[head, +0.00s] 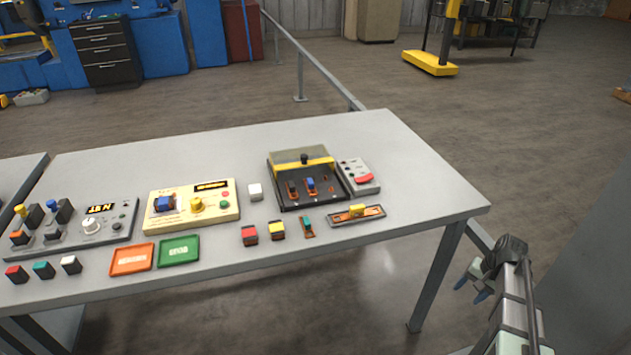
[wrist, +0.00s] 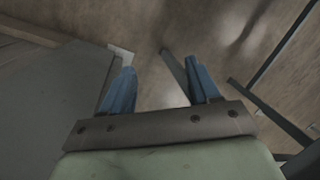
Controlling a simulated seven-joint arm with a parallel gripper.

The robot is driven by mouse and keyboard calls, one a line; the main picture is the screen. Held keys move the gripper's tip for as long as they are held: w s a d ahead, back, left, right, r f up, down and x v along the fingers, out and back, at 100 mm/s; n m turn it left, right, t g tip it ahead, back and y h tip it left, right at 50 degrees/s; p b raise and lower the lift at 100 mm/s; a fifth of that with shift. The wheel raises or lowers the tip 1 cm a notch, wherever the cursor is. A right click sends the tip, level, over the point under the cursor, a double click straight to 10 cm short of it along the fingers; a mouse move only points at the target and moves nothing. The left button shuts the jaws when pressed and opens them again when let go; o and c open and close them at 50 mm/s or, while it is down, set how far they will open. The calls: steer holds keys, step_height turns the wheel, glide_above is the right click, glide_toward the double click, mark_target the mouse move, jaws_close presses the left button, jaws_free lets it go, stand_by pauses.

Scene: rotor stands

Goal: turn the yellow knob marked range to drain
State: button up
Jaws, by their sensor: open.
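A yellow knob (head: 197,204) stands on the cream control panel (head: 222,216) on the left half of the table, with a small dark display above it. The lettering around the knob is too small to read. A grey panel (head: 119,226) further left has a white knob (head: 91,226) and a yellow-topped part (head: 20,210). My gripper (head: 472,283) is off the table's right end, far from the yellow knob. Its blue fingers (wrist: 160,90) are apart with nothing between them in the wrist view.
The grey table (head: 310,150) holds an orange tray (head: 132,259), a green tray (head: 179,250), several small coloured blocks, a black clear-lidded box (head: 309,186) and a flat holder with a yellow piece (head: 357,211). The table's right end is bare. A railing (head: 300,50) runs behind.

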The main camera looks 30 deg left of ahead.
steer(key=w+a+r+t, duration=0.1)
steer(key=w+a+r, duration=0.1)
steer(key=w+r, duration=0.5)
steer(key=w+a+r+t, duration=0.1)
steer(key=w+a+r, duration=0.2)
steer(key=r, duration=0.8)
steer(key=a+r+n, duration=0.1)
steer(key=a+r, duration=0.1)
steer(key=a, duration=0.2)
steer(key=a+r+n, duration=0.2)
steer(key=a, duration=0.3)
steer(key=w+a+r+n, duration=0.1)
steer(key=a+r, duration=0.1)
steer(key=a, duration=0.2)
steer(key=shift+a+r+g+y, duration=0.15)
steer(key=shift+r+g+y, duration=0.15)
steer(key=shift+y, duration=0.1)
steer(key=s+a+r+n+h, duration=0.1)
steer(key=s+a+r+n, duration=0.15)
steer(key=a, duration=0.75)
steer(key=s+a+r+n, duration=0.15)
steer(key=a+n, duration=0.25)
steer(key=a, duration=0.5)
step_height(320, 180, up, 8)
steer(key=n+h, duration=0.2)
steer(key=n, duration=1)
glide_above(196, 200)
steer(key=shift+g, duration=0.4)
step_height(196, 200, down, 13)
steer(key=shift+f, duration=0.1)
